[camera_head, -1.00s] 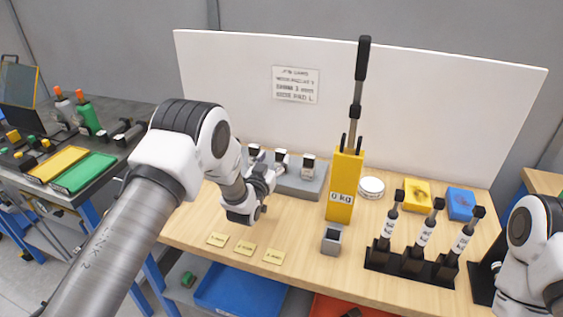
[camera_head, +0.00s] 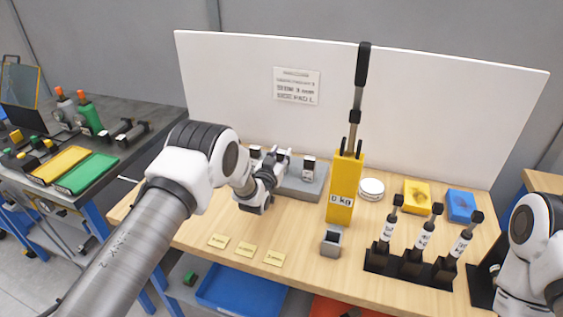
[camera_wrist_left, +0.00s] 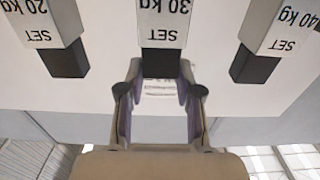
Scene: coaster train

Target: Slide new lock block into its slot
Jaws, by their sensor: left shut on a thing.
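Three pale blocks with dark tops stand at the grey rack (camera_head: 303,187) by the white board. The left wrist view shows them upside down, marked SET 20 kg (camera_wrist_left: 45,20), SET 30 kg (camera_wrist_left: 163,20) and SET 40 kg (camera_wrist_left: 272,28). My left gripper (camera_head: 279,162) is at the middle block. In the wrist view its fingers (camera_wrist_left: 160,80) are shut on the dark top of the 30 kg block. Of the outer blocks, the right one (camera_head: 309,163) shows clearly in the head view. I cannot tell which opening is the slot. My right gripper is out of view.
A yellow stand (camera_head: 342,187) marked 0 kg holds a tall black-handled rod. A small grey open box (camera_head: 331,241) stands at the front. A black holder (camera_head: 408,265) with several labelled tools is at right. Flat yellow tags (camera_head: 245,249) lie near the front edge.

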